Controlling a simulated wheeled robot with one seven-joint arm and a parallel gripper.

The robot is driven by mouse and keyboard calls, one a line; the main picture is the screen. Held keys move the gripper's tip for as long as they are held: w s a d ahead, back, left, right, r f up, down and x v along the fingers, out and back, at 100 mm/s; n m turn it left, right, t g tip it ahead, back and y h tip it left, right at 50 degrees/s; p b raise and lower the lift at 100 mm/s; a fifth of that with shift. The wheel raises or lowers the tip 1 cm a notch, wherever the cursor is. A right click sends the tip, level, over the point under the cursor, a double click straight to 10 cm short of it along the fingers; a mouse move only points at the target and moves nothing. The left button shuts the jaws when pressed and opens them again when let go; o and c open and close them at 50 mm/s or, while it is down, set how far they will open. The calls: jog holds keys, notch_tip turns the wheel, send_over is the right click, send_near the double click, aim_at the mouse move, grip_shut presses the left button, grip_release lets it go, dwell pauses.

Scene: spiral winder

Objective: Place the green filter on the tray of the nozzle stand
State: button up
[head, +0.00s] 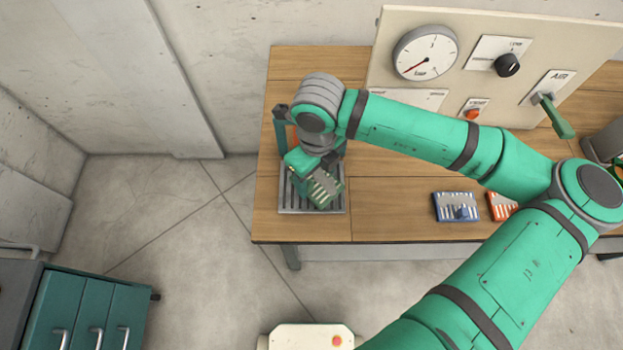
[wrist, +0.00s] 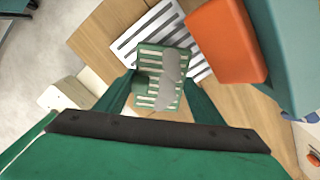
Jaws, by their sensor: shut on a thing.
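The green filter (head: 325,187) is a green block with pale slats and a grey patch. My gripper (head: 312,172) is shut on it, above the slotted metal tray (head: 297,207) at the left end of the table. In the wrist view the green filter (wrist: 160,77) sits between the two fingers of my gripper (wrist: 158,90), tilted against the tray (wrist: 128,40) behind it. I cannot tell whether the filter touches the tray. The nozzle stand (head: 281,130) rises behind the tray and is mostly hidden by my arm. Its orange part (wrist: 222,38) is close on the right in the wrist view.
A blue filter (head: 456,207) and an orange filter (head: 500,206) lie on the wooden table (head: 390,222) to the right. A panel (head: 385,70) with a gauge (head: 425,52), knob and lever stands behind. A teal drawer cabinet (head: 85,310) stands at lower left.

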aim_at(312, 182)
jog(key=shift+w+a+f, duration=0.4)
jog(key=shift+a+f, duration=0.05)
jog(key=shift+f, duration=0.2)
jog(key=shift+w+a+f, duration=0.1)
jog(key=shift+w+f, duration=0.05)
jog(key=shift+f, duration=1.6)
jog(key=shift+f, duration=0.15)
jog(key=o, duration=0.8)
notch_tip(312, 182, up, 12)
jog(key=shift+r, duration=0.15)
